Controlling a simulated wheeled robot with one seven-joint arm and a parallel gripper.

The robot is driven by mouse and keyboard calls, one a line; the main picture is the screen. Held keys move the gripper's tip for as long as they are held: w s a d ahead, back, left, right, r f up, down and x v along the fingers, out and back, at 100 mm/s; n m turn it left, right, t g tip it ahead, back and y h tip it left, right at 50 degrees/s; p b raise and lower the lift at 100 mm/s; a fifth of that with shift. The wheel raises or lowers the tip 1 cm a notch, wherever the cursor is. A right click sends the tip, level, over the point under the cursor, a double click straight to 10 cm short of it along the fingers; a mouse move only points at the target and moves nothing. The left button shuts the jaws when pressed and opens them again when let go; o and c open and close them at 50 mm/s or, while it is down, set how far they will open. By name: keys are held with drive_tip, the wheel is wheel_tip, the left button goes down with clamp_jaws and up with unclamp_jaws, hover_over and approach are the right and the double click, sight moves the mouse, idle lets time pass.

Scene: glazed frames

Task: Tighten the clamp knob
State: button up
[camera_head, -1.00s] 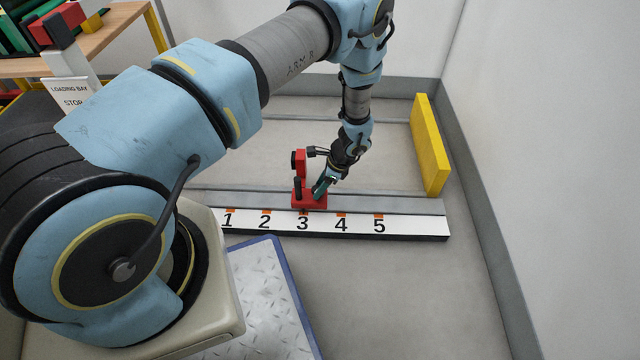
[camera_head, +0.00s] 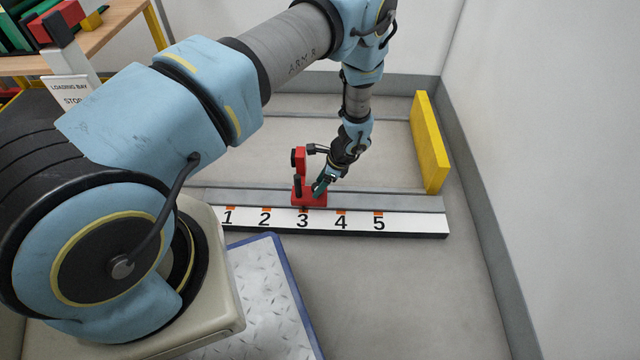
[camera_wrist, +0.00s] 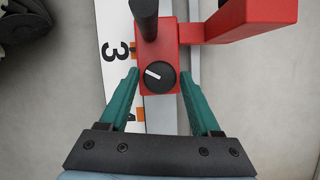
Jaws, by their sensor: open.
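The red clamp (camera_head: 299,163) stands on the grey rail at the number 3 mark. In the wrist view its black round knob (camera_wrist: 155,77) with a white pointer line sits on the red base (camera_wrist: 158,44). The pointer line slants, its end toward the upper left. My gripper (camera_wrist: 158,82) is open, with one green finger on each side of the knob; gaps show between the fingers and the knob. In the head view my gripper (camera_head: 321,186) reaches the clamp from its right side; the knob cannot be made out there.
The grey rail (camera_head: 410,203) has a white scale strip (camera_head: 400,223) numbered 1 to 5 along its front. A yellow barrier (camera_head: 430,143) stands at its right end. A black post (camera_wrist: 145,18) rises by the knob, and a red arm extends right.

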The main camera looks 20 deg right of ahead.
drive_tip(key=p+v, duration=0.3)
drive_tip(key=v, duration=0.7)
drive_tip(key=shift+r, duration=0.35)
drive_tip(key=shift+d, duration=0.15)
drive_tip(key=w+a+r+n+g+h, duration=0.1)
drive_tip(key=w+a+r+n, duration=0.25)
drive_tip(key=a+r, duration=0.35)
drive_tip(key=w+a+r+n, duration=0.2)
drive_tip(key=a+r+n, duration=0.2)
drive_tip(key=r, duration=0.4)
drive_tip(key=w+a+r+n+g+h, duration=0.1)
drive_tip(key=w+a+r+n, duration=0.1)
drive_tip(key=a+r+n, duration=0.35)
drive_tip(key=s+a+r+n+t+h, duration=0.1)
drive_tip(key=s+a+r+n, duration=0.35)
drive_tip(key=a+r, duration=0.4)
drive_tip(key=s+a+r+n+h, duration=0.1)
drive_tip(key=s+a+r+n, duration=0.3)
drive_tip(key=a+r+n, duration=0.4)
wheel_tip(320, 180, up, 34)
drive_tip(key=a+m+p, duration=0.1)
drive_tip(key=m+p, duration=0.1)
drive_tip(key=p, duration=3.3)
drive_tip(key=shift+s+f, duration=0.15)
drive_tip(key=shift+s, duration=0.1)
